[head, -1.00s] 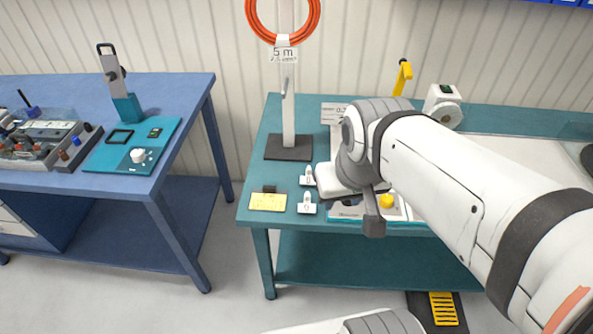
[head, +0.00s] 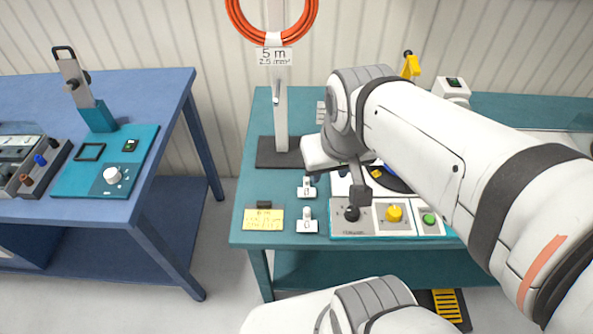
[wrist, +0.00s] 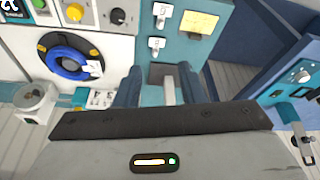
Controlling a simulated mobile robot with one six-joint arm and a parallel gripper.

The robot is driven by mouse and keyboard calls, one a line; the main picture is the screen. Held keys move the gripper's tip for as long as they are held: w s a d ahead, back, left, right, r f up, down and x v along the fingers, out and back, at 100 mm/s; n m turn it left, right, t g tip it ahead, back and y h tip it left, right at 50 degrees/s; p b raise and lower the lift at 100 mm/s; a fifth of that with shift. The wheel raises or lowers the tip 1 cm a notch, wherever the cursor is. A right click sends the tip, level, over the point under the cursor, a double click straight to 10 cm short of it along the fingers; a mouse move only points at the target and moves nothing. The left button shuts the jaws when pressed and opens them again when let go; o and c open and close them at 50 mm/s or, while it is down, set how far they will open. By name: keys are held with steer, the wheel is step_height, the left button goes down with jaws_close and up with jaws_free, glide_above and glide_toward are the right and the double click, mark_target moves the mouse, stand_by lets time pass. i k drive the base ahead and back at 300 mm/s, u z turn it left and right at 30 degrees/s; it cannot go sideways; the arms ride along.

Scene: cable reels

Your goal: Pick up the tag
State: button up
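Two small white tags, one at the back (head: 307,188) and one at the front (head: 307,222), stand on the teal bench between the yellow note and the control panel. They also show at the top of the wrist view (wrist: 158,45). A white tag marked "5 m" (head: 274,57) hangs under the orange cable coil. Which tag is meant I cannot tell. My gripper (wrist: 160,80) is open in the wrist view, with its two fingers apart and the grey post showing beyond the gap. No tag is between the fingers. My arm hides the fingertips in the head view.
The grey post (head: 281,115) rises from a dark base beside my wrist. A control panel (head: 388,232) with knobs lies at the front. A blue coil (wrist: 66,62) sits in a dark ring. A yellow note (head: 263,220) lies front left. A blue bench (head: 165,95) stands left.

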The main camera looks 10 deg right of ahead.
mark_target(306, 224)
steer(key=z, duration=1.1)
steer(key=k, duration=1.2)
steer(key=u, duration=0.55)
steer(key=i, duration=1)
steer(key=u, duration=0.05)
